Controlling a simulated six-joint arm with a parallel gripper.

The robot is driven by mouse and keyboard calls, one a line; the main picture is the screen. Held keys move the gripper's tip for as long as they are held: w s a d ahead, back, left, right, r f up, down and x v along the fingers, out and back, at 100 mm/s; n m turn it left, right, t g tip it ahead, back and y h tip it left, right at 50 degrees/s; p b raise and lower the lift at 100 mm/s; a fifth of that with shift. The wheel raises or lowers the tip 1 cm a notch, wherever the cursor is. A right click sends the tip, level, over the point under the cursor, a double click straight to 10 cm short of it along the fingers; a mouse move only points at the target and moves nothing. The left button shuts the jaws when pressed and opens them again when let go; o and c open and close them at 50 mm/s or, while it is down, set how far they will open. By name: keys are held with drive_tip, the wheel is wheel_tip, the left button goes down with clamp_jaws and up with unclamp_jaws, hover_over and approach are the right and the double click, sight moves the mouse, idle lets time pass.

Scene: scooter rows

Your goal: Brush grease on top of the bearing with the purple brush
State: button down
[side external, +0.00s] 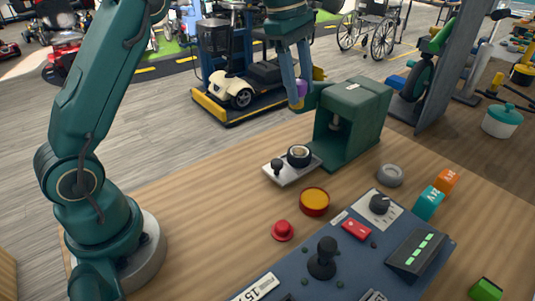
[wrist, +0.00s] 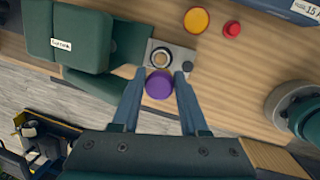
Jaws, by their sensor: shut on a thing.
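My gripper (side external: 298,100) is shut on the purple brush (wrist: 158,88). In the side view only a bit of the purple brush (side external: 301,88) shows between the fingers; its bristles are hidden. The bearing (side external: 299,155) is a dark ring with a pale centre on a small metal plate (side external: 291,176) at the foot of the green press. My gripper is above the plate, apart from it. In the wrist view the bearing (wrist: 160,58) lies just beyond the brush. An open red tin of yellow-orange grease (side external: 314,200) stands nearer the side camera.
The green press (side external: 350,110) rises close beside the bearing. A small black knob (side external: 276,166) stands on the plate. A red button (side external: 283,231), a control panel (side external: 350,250) and a grey ring (side external: 390,175) occupy the bench. Bare wood lies left of the plate.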

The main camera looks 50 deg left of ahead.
sight(297, 107)
drive_tip(key=shift+s+a+x, duration=0.1)
drive_tip(key=shift+s+x, duration=0.05)
drive_tip(key=shift+x, duration=0.65)
drive_tip(key=shift+s+a+x, duration=0.15)
drive_tip(key=shift+x, duration=0.7)
drive_tip(key=shift+s+a+x, duration=0.1)
drive_tip(key=shift+x, duration=0.7)
